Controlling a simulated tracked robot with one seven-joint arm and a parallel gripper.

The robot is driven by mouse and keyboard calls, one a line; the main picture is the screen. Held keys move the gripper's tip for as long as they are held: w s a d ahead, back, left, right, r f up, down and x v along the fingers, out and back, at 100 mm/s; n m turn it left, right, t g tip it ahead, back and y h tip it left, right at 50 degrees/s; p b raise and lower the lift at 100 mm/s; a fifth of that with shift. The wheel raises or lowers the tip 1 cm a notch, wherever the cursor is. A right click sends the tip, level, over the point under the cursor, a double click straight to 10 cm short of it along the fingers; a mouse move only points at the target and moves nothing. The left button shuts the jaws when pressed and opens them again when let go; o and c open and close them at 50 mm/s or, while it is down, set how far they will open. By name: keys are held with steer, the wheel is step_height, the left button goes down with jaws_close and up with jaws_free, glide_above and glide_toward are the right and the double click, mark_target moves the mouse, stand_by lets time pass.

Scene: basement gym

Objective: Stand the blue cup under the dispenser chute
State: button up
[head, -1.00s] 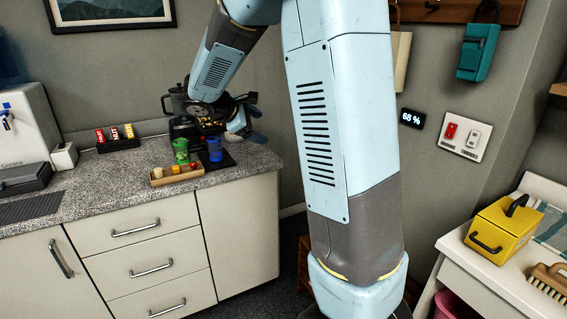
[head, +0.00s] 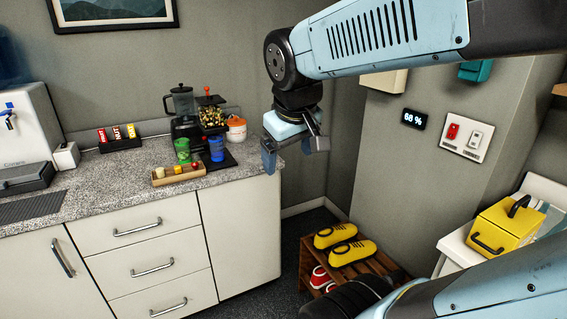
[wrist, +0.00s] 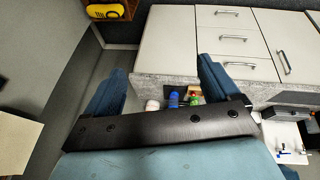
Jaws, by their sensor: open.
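The blue cup (head: 216,149) stands upright on a dark tray (head: 229,160) at the right end of the counter. It appears below the front of the dispenser (head: 211,116), whose clear hopper holds yellowish pieces. The chute is too small to make out, so I cannot tell whether the cup is exactly under it. My gripper (head: 292,155) is open and empty, in the air to the right of the counter's end, apart from the cup. In the wrist view the cup (wrist: 173,99) shows small and far off between the open fingers (wrist: 162,82).
A blender (head: 180,101) and a white-and-orange container (head: 236,130) flank the dispenser. A shoe rack (head: 345,266) stands on the floor right of the counter.

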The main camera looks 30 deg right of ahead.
steer(key=shift+m+t+y, duration=0.5)
steer(key=shift+m+y, duration=0.2)
steer(key=shift+m, duration=0.2)
steer(key=shift+s+a, duration=0.7)
steer(key=shift+s, duration=0.2)
steer(key=shift+s+a, duration=0.7)
steer(key=shift+s, duration=0.15)
